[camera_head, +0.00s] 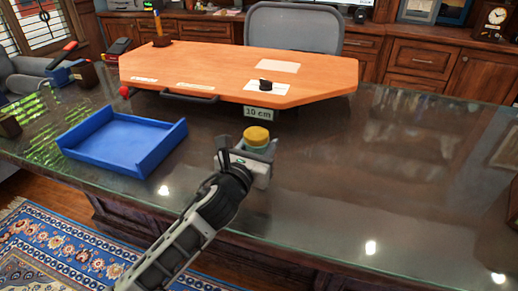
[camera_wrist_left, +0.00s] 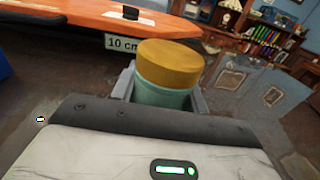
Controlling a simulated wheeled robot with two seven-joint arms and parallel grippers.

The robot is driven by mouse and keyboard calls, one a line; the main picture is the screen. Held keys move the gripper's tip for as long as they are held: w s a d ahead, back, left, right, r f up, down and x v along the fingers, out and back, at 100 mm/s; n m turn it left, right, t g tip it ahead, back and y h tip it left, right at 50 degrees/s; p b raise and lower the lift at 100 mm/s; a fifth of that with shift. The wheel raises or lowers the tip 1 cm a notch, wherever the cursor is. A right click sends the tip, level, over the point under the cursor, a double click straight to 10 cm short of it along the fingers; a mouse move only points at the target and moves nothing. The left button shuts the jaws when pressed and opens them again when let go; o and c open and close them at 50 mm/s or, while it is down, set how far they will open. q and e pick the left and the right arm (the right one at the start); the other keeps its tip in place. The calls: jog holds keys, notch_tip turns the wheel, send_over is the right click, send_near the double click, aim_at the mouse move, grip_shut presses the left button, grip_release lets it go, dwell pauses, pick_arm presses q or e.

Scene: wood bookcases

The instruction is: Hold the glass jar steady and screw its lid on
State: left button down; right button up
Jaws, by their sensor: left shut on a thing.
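The glass jar (camera_head: 257,147) stands near the middle of the glass-topped table, greenish and upright. A yellow lid (camera_head: 256,135) sits on top of it; I cannot tell how tightly it is seated. My left gripper (camera_head: 257,153) is shut around the jar, below the lid. In the left wrist view the jar (camera_wrist_left: 160,95) is between the two grey fingers, and the yellow lid (camera_wrist_left: 170,64) shows above them. The jar's lower part is hidden by the gripper body. My right gripper is in neither view.
A blue open tray (camera_head: 122,140) lies left of the jar. An orange raised board (camera_head: 230,65) stands behind, with a "10 cm" tag (camera_head: 258,114) at its front edge and a black object (camera_head: 265,83) on it. The table's right side is clear.

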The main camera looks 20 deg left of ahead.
pick_arm(q)
jog(key=shift+f, duration=0.1)
jog(key=shift+f, duration=0.15)
jog(key=c, duration=0.7)
grip_release()
jog(key=shift+c, duration=0.2)
jog(key=shift+r, duration=0.25)
jog(key=s, duration=0.3)
jog(key=s+a, duration=0.1)
jog(key=s, duration=0.7)
jog(key=shift+s+a, duration=0.15)
jog(key=shift+s, duration=0.35)
